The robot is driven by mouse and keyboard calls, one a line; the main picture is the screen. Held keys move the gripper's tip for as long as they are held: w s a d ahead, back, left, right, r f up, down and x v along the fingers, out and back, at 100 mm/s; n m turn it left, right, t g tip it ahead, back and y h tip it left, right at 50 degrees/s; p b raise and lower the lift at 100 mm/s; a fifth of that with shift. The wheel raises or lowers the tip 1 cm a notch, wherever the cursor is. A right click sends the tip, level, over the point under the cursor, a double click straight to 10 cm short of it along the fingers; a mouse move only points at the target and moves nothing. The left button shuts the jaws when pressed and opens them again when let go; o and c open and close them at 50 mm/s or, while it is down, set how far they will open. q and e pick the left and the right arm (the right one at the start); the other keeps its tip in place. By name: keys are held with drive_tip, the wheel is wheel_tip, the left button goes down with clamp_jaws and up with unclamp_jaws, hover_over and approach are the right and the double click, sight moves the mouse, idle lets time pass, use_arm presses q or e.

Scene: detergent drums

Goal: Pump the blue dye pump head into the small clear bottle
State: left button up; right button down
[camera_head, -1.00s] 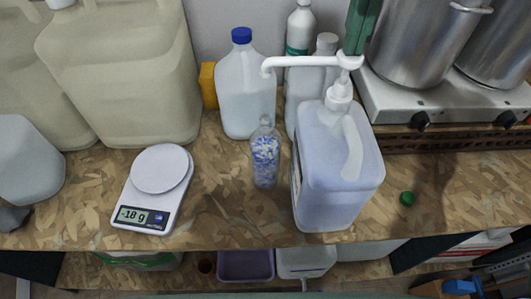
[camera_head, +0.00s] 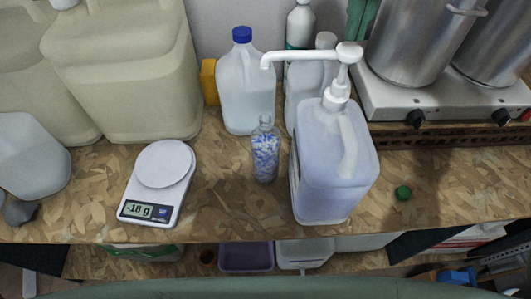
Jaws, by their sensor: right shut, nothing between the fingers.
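The white pump head (camera_head: 349,52) stands on a large translucent jug (camera_head: 335,165) of pale bluish liquid. Its spout reaches left, its tip (camera_head: 266,61) above and roughly in line with the small clear bottle (camera_head: 265,152). The bottle stands upright and open on the bench, left of the jug, and shows mottled blue and white inside. A white stem shows under the pump head. My left gripper is not in view.
A scale (camera_head: 158,182) reading -18 g stands left of the bottle. A blue-capped jug (camera_head: 247,90) stands behind the bottle. Big canisters (camera_head: 130,80) fill the left. Steel pots (camera_head: 415,45) on a hotplate are back right. A green cap (camera_head: 403,193) lies on bare bench right.

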sight(351, 48)
drive_tip(key=shift+f+b, duration=2.15)
drive_tip(key=shift+f, duration=0.65)
drive_tip(key=shift+r, duration=0.1)
wheel_tip(351, 48, up, 6)
drive_tip(key=p, duration=0.5)
drive_tip(key=shift+f, duration=0.35)
